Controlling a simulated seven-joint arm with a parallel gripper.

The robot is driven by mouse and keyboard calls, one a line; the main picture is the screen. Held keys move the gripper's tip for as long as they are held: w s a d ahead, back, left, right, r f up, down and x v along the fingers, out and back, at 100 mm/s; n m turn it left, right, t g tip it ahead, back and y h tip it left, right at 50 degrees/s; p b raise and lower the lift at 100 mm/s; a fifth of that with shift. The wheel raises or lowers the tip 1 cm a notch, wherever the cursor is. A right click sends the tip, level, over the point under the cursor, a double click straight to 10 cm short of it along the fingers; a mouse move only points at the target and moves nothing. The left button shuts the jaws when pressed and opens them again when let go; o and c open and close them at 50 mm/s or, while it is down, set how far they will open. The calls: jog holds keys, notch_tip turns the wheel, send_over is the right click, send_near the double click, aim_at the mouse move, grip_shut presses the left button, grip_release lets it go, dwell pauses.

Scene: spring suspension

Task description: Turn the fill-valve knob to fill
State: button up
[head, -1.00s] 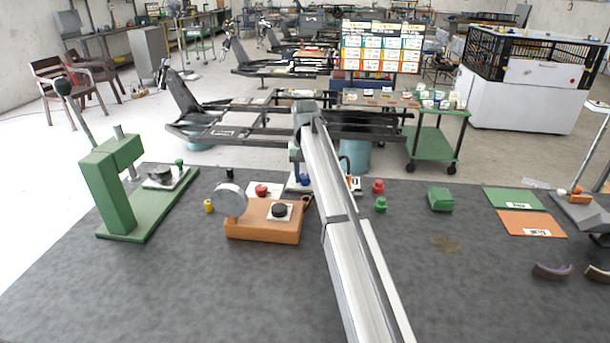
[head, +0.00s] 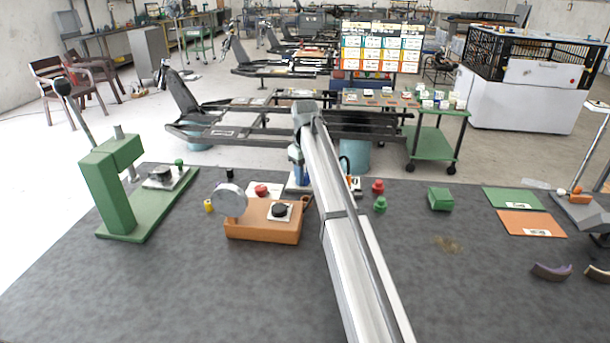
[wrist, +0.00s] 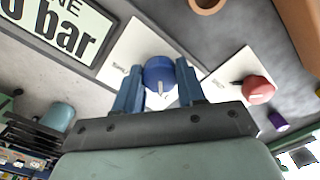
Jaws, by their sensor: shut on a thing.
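A blue round knob (wrist: 159,72) with a pale pointer mark sits on a white plate (wrist: 139,47) in the wrist view. My gripper (wrist: 160,85) has its two blue fingers on either side of this knob and is shut on it. In the head view my gripper (head: 301,177) is at the far side of the bench, partly hidden behind my arm, so the knob's pointer cannot be read there. A red knob (wrist: 257,89) on another white plate stands to the right in the wrist view; it also shows in the head view (head: 261,190).
An orange block with a gauge and black knob (head: 262,231) stands just nearer. A green lever press (head: 112,185) is at left. Red and green caps (head: 378,187) and a green block (head: 440,198) lie right. A sign ending "d bar" (wrist: 62,28) is near the knob.

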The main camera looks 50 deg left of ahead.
aim_at(306, 176)
dwell(0.5)
jog(key=o, duration=1.1)
jog(key=shift+c, duration=0.2)
notch_tip(306, 176, up, 14)
jog(key=shift+w+f, duration=0.1)
